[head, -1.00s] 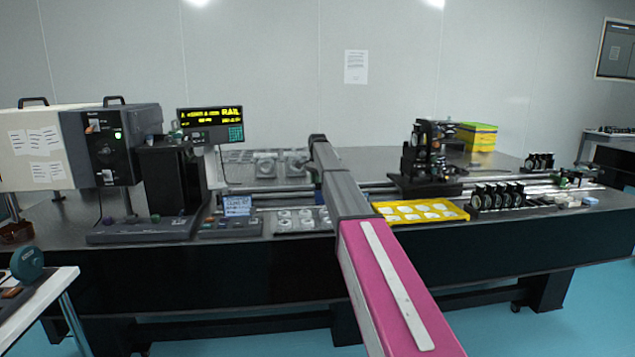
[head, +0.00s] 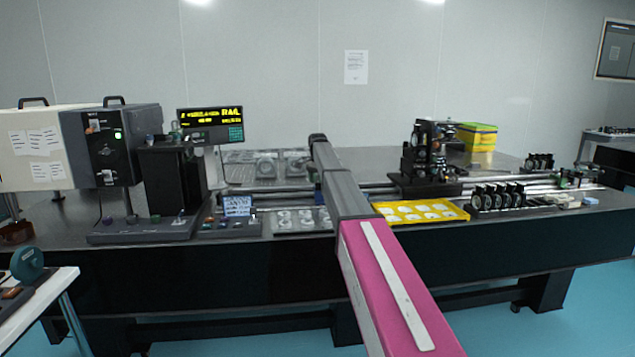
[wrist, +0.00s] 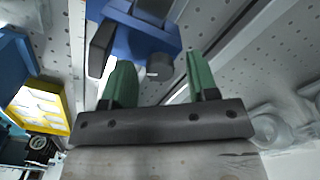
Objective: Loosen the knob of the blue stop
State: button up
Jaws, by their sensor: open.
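The blue stop (wrist: 138,37) shows at the top of the wrist view, close to a metal rail. Its dark grey round knob (wrist: 160,66) faces my gripper. My gripper (wrist: 155,75) is open, with one green finger on each side of the knob. I cannot tell whether either finger touches it. In the head view my arm reaches over the table and hides the gripper and most of the stop.
A yellow tray with white pieces (head: 420,211) lies right of my arm, and it also shows in the wrist view (wrist: 40,105). A black optics stand (head: 430,160) is beyond it. Rails (head: 375,188) run along the perforated table. Clear round parts (wrist: 270,128) lie near the gripper.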

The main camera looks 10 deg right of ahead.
notch_tip(320, 180, up, 11)
jog(key=shift+f, duration=0.2)
jog(key=shift+s, duration=0.1)
dwell(0.4)
